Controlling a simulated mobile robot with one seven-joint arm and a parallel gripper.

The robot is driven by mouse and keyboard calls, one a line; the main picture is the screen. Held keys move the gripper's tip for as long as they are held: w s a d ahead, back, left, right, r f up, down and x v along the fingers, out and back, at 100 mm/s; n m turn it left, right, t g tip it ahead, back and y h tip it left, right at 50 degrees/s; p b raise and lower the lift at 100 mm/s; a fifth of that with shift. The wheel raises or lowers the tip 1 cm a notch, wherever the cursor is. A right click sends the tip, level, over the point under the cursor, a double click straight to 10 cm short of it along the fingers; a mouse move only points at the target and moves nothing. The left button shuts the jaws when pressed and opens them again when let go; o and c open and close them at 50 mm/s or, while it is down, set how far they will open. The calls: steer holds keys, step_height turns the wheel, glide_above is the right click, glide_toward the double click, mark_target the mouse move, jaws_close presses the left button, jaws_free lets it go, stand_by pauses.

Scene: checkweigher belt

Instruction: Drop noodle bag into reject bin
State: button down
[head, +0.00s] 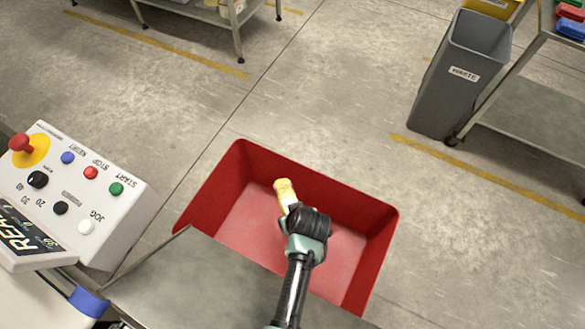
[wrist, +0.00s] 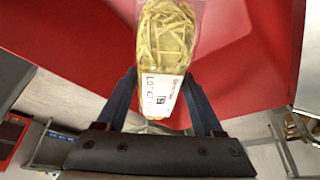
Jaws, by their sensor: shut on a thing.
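The noodle bag (head: 284,191) is a clear pack of yellow noodles. In the wrist view the noodle bag (wrist: 168,40) shows a white printed label and sits between the two dark fingers. My gripper (head: 296,212) is shut on it; the fingers also show in the wrist view (wrist: 165,100). The reject bin (head: 225,180) is a red open-topped box. In the head view the bag and gripper appear over the bin's opening, and the visible bin floor looks empty. The red bin (wrist: 60,30) fills the upper part of the wrist view. The bag's height above the floor is hard to tell.
A steel surface (head: 200,285) lies along the near side of the bin. A control panel (head: 80,190) with coloured buttons stands at left. A grey waste bin (head: 455,85) and a shelf rack (head: 530,110) stand at upper right. The floor beyond the red bin is clear.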

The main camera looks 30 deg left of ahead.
step_height(320, 180, down, 3)
steer(key=shift+r+b, duration=0.2)
steer(key=shift+b, duration=0.65)
jaws_free()
steer(key=p+v, duration=0.3)
steer(key=v, duration=1)
